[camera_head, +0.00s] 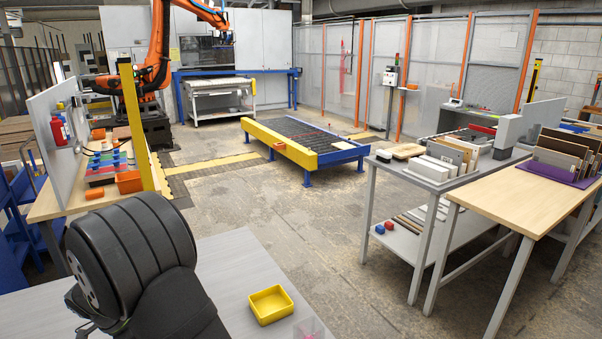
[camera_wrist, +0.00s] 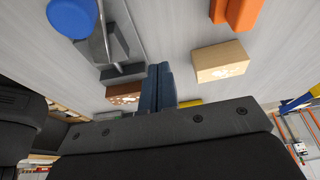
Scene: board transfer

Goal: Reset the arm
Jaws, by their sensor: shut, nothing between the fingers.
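My gripper (camera_wrist: 159,70) shows in the wrist view, with its two dark blue fingers side by side and shut, nothing between them. It is above a light grey surface, apart from the things on it as far as I can tell. In the head view my black arm rises at the lower left over the grey table (camera_head: 235,255), and the gripper itself is hidden there.
In the wrist view lie a blue round thing (camera_wrist: 72,17), a grey metal piece (camera_wrist: 118,45), a wooden box (camera_wrist: 222,62) and an orange piece (camera_wrist: 236,12).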

